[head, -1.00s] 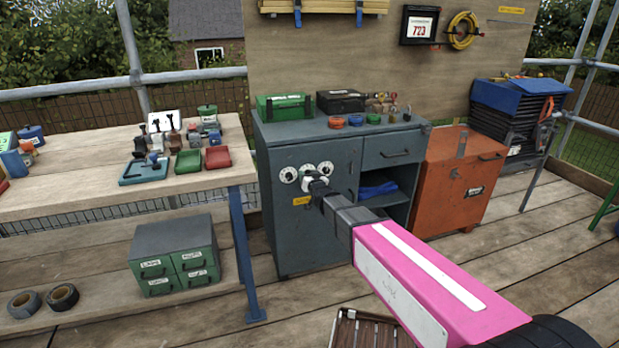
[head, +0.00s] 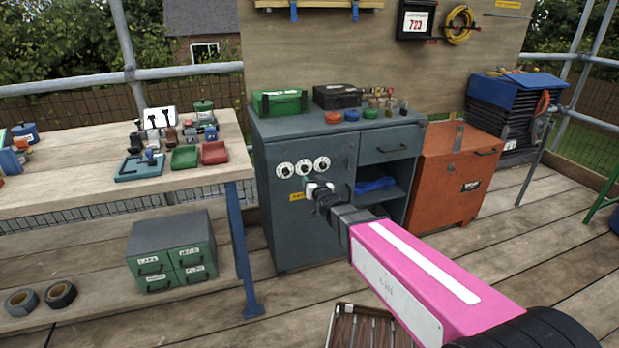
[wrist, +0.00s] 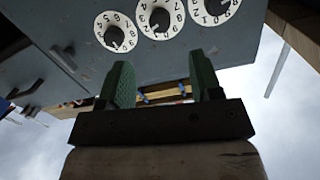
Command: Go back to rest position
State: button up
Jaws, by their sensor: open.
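My gripper (head: 318,188) is in front of the grey cabinet (head: 295,225), just below its row of three white dials (head: 303,168). The wrist view shows its two green fingers (wrist: 160,78) spread apart with nothing between them. The left dial (wrist: 115,32), middle dial (wrist: 160,18) and right dial (wrist: 213,8) show beyond the fingertips, clear of them; the right one is cut by the frame edge. My pink arm reaches in from the lower right of the head view.
A wooden workbench (head: 60,200) with small tools and trays stands left. A green drawer box (head: 170,255) sits on its lower shelf. An orange chest (head: 455,180) stands right of the cabinet. A slatted wooden crate (head: 345,325) is on the floor below my arm.

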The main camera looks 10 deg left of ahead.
jog(key=shift+s+d, duration=0.35)
jog(key=shift+s, duration=0.3)
jog(key=s+d+f+m+g+h, duration=0.1)
jog(key=d+f+g+h, duration=0.3)
jog(key=d, duration=0.7)
jog(key=s+d+f+m+g+h, duration=0.1)
jog(key=d+f+g+h, duration=0.35)
jog(key=d, duration=0.75)
jog(key=s+d+f+m+g, duration=0.1)
jog(key=s+d+f+g, duration=0.1)
jog(key=s+d, duration=0.4)
jog(key=s+d+f+m+g, duration=0.1)
jog(key=s+d+f+g, duration=0.1)
jog(key=s+d+g, duration=0.2)
jog(key=s+d, duration=0.3)
jog(key=d, duration=0.3)
